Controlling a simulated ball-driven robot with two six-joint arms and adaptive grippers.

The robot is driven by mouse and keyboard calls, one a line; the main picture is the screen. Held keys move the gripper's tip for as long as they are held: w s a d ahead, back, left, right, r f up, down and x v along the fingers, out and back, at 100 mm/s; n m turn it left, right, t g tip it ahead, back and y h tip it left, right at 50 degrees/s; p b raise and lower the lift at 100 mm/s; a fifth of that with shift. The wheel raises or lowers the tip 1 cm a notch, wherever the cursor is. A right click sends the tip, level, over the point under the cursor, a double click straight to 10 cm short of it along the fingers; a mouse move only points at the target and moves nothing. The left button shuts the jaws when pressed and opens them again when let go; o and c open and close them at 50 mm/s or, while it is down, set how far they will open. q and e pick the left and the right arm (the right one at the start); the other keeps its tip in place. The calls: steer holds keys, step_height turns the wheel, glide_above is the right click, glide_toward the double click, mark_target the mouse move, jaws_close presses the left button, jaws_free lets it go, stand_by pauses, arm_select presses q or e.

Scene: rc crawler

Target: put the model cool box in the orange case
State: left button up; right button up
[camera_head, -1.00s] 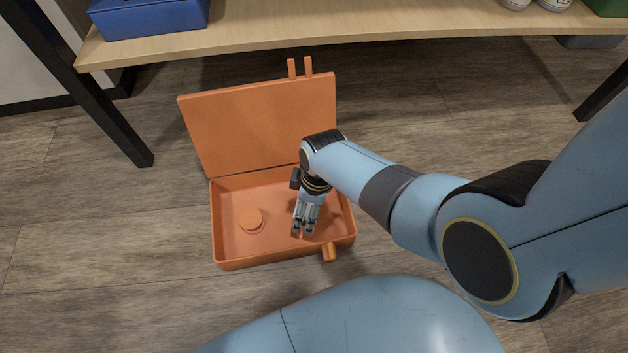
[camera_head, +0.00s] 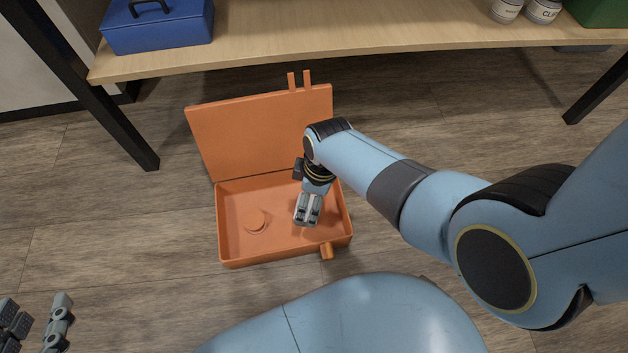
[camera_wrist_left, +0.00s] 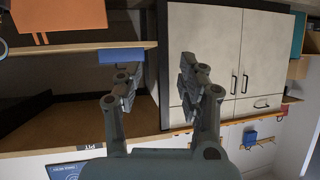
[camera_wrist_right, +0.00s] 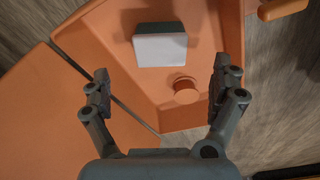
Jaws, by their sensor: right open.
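The orange case (camera_head: 228,248) lies open on the floor, its lid (camera_head: 262,130) tilted back. In the right wrist view, a small box with a white face and dark sides (camera_wrist_right: 160,48), apparently the model cool box, sits inside the case (camera_wrist_right: 120,28). In the head view I cannot make it out; my right gripper covers that part. My right gripper (camera_head: 306,222) is over the case's right half, open; its fingers (camera_wrist_right: 160,95) are apart with nothing held between them. My left gripper (camera_head: 38,325) is open and empty at the lower left, away from the case.
A round orange knob (camera_head: 255,220) stands on the case's floor, left of my right gripper. A wooden shelf (camera_head: 330,45) holds a blue toolbox (camera_head: 158,28) and white cans (camera_head: 542,10). A dark table leg (camera_head: 120,125) stands left of the case. The floor left of the case is clear.

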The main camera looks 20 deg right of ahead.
steer(key=shift+d+r+p, duration=0.1)
steer(key=shift+r+p, duration=0.2)
steer(key=shift+r, duration=0.45)
steer(key=shift+r+p, duration=0.3)
steer(key=shift+r, duration=0.05)
steer(key=shift+d+r+p, duration=0.1)
steer(key=shift+r+p, duration=0.35)
steer(key=shift+r, duration=0.15)
arm_select(q)
steer(key=shift+s+a+f+g+p, duration=0.15)
steer(key=shift+s+g, duration=0.3)
steer(key=shift+g, duration=0.75)
steer(key=shift+s+a+f+g+p, duration=0.15)
steer(key=shift+s+g, duration=0.3)
steer(key=shift+g, duration=0.75)
arm_select(e)
steer(key=shift+s+r, duration=0.2)
steer(key=shift+r, duration=0.25)
